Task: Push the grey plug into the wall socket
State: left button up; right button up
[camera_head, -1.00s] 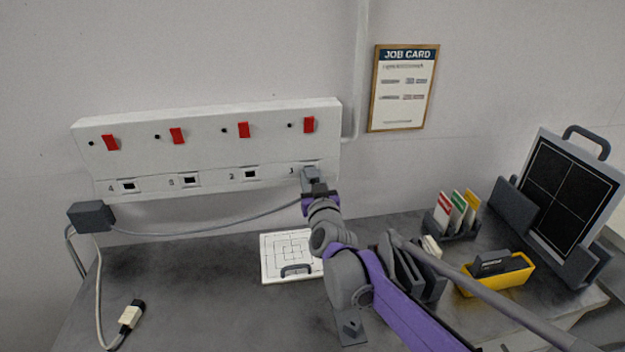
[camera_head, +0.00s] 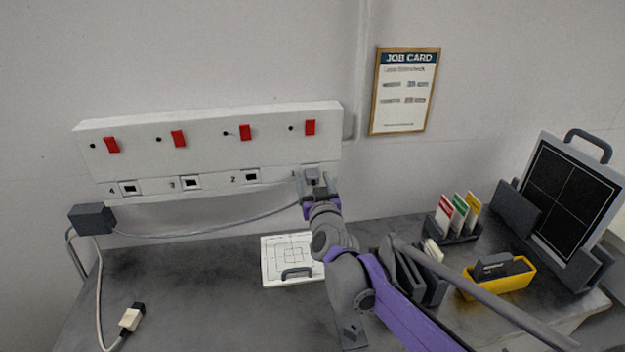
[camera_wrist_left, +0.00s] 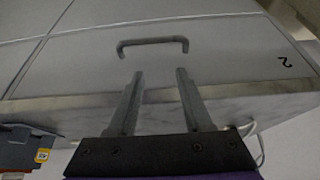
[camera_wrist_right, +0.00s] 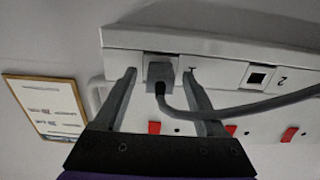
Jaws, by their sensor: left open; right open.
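The grey plug (camera_wrist_right: 160,72) sits at the end socket of the white wall panel (camera_head: 212,145), beside the mark 1, with its face against the panel; I cannot tell how deep it is in. Its grey cable (camera_wrist_right: 240,108) runs off along the panel. In the head view the plug (camera_head: 312,176) shows between the fingers of my right gripper (camera_head: 313,180). The right gripper (camera_wrist_right: 160,85) is open, one finger on each side of the plug, with visible gaps. My left gripper (camera_wrist_left: 156,78) is open and empty, in front of a drawer handle (camera_wrist_left: 153,42); it is outside the head view.
The panel has other sockets marked 2 (camera_head: 252,176), 3 and 4, which are empty, and red switches above. A grey box (camera_head: 92,218) joins the cable; a cream plug (camera_head: 130,318) lies at left. A white board (camera_head: 290,262) and a yellow tray (camera_head: 500,280) are on the bench.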

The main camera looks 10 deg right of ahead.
jog(key=s, duration=1)
jog(key=s+d+f+g+p, duration=0.1)
jog(key=s+f+g, duration=0.3)
jog(key=s, duration=0.6)
jog(key=s+d+f+g+p, duration=0.2)
jog(key=s+f+g, duration=0.2)
jog(key=s+f, duration=0.3)
jog(key=s+d+f+g+p, duration=0.2)
jog(key=s+f+g, duration=0.2)
jog(key=s, duration=0.9)
notch_tip(320, 180, down, 2)
jog(key=shift+f+g, duration=0.15)
jog(key=shift+g, duration=0.15)
jog(key=shift+w+d, duration=0.1)
jog(key=shift+c, duration=0.3)
